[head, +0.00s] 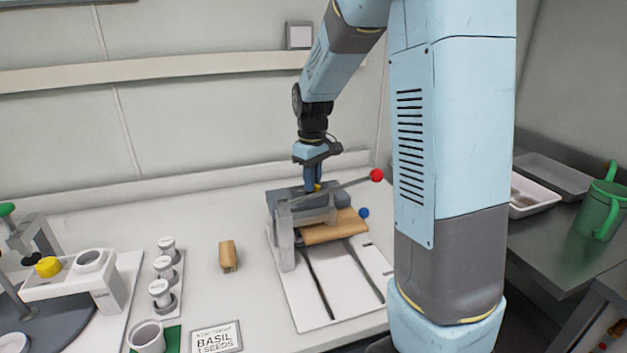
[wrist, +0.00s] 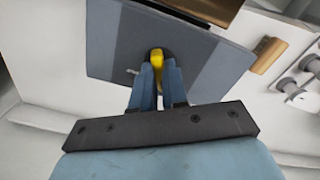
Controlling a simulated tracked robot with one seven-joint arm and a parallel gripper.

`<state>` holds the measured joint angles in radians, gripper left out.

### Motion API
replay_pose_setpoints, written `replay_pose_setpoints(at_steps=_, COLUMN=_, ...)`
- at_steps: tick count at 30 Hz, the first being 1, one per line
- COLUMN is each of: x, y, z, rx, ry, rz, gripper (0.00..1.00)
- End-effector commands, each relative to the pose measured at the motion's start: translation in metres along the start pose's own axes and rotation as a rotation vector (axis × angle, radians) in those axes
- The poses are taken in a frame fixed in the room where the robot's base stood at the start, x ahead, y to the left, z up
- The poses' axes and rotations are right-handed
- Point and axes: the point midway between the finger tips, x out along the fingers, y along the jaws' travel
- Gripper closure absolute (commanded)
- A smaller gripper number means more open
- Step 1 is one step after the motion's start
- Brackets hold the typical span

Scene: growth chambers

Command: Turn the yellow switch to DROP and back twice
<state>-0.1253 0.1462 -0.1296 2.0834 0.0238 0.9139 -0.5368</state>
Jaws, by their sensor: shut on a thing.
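The yellow switch (wrist: 156,58) is a small knob on top of a grey-blue box (wrist: 115,45). In the head view the box (head: 283,196) stands at the back of a white base plate, and only a speck of the switch (head: 317,187) shows below my fingers. My gripper (wrist: 158,72) points down at the box, with its two blue fingers shut on the switch, one on each side. It also shows in the head view (head: 313,184). Any lettering by the switch is too small or hidden, so I cannot tell which way it is turned.
A lever with a red ball (head: 376,175) sticks out to the right beside my gripper. A loose tan block (head: 228,256) and several capped jars (head: 163,265) stand left.

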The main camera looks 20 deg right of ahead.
Motion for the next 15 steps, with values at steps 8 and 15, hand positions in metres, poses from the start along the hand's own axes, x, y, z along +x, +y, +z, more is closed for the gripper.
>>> replay_pose_setpoints(at_steps=8, x=-0.0008, y=0.0013, z=-0.0001, rx=0.261, ry=0.002, rz=0.002, gripper=1.00)
replay_pose_setpoints(at_steps=15, x=-0.0009, y=0.0013, z=-0.0002, rx=0.490, ry=0.003, rz=0.001, gripper=1.00)
